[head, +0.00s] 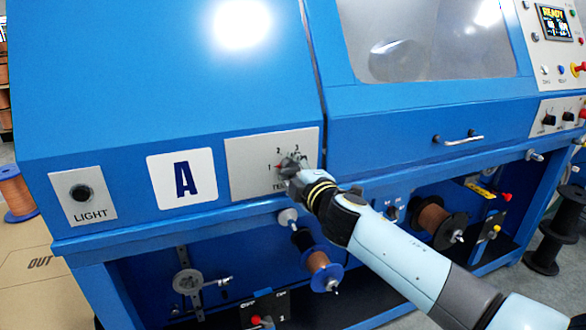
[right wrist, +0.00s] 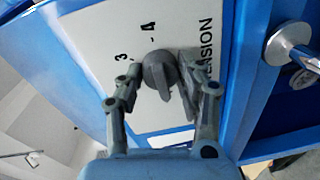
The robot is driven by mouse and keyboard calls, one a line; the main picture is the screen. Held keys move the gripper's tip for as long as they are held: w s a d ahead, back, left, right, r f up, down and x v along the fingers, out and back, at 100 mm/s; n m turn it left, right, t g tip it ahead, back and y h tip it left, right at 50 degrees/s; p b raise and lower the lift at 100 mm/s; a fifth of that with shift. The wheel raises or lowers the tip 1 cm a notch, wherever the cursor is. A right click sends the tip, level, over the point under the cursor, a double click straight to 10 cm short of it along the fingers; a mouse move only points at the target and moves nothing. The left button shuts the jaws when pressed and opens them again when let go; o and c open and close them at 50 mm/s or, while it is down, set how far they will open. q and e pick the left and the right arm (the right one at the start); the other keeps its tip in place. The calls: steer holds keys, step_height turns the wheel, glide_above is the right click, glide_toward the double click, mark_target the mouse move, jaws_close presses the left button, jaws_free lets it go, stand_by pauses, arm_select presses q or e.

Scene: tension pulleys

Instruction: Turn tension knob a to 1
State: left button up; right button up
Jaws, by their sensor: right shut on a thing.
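Tension knob A (head: 288,163) is a grey dial on a light plate (head: 240,178) with numbers around it, right of the "A" sign (head: 183,179). A small red mark shows at the knob's left, beside the "1". My right gripper (head: 293,172) is at the knob and partly covers it and the plate's lettering. In the right wrist view the knob (right wrist: 160,73) sits between the two fingers of the gripper (right wrist: 162,78), which is shut on it. The "3" and "4" show there; the "1" does not. My left gripper is not in view.
The "LIGHT" plate (head: 83,196) is at the left. Below the knob are a shaft end (head: 288,216) and a blue-flanged spool (head: 322,268). A door handle (head: 462,140) sticks out at the right. A copper spool (head: 16,192) stands at the far left.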

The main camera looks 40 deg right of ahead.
steer(key=shift+f, duration=0.1)
stand_by(0.3)
steer(key=o, duration=1.1)
steer(key=shift+o, duration=0.2)
steer(key=f+v, duration=0.1)
steer(key=v, duration=1.1)
steer(key=shift+r, duration=0.5)
steer(key=shift+a, duration=0.1)
